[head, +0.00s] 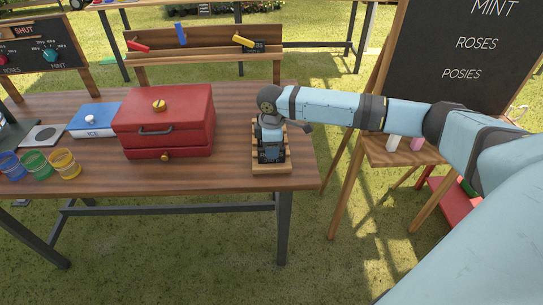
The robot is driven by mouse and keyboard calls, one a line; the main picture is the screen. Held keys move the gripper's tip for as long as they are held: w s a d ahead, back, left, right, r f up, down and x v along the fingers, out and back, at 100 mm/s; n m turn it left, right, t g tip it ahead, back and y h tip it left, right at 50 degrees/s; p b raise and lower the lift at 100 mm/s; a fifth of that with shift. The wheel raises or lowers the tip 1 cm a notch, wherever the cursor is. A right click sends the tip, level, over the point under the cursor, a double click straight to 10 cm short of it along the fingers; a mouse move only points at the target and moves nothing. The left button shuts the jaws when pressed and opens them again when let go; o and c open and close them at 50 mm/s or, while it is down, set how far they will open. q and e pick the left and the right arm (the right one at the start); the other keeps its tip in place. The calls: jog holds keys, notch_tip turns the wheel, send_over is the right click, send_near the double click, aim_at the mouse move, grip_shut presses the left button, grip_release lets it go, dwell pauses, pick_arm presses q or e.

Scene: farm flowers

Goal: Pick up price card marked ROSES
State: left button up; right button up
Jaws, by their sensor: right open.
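My right gripper (271,157) points down over a small wooden rack (271,169) at the right end of the table. It is open, and its body covers most of the rack. I cannot make out a price card marked ROSES; whatever sits in the rack is hidden or too small to tell. The word ROSES shows on the chalkboard (477,43) at the right and on the dark sign (40,56) at the far left. My left gripper is not in view.
A red box (165,120) stands left of the rack. A wooden shelf (205,72) stands at the table's back edge. The table front between rings and rack is clear.

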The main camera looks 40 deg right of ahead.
grip_shut()
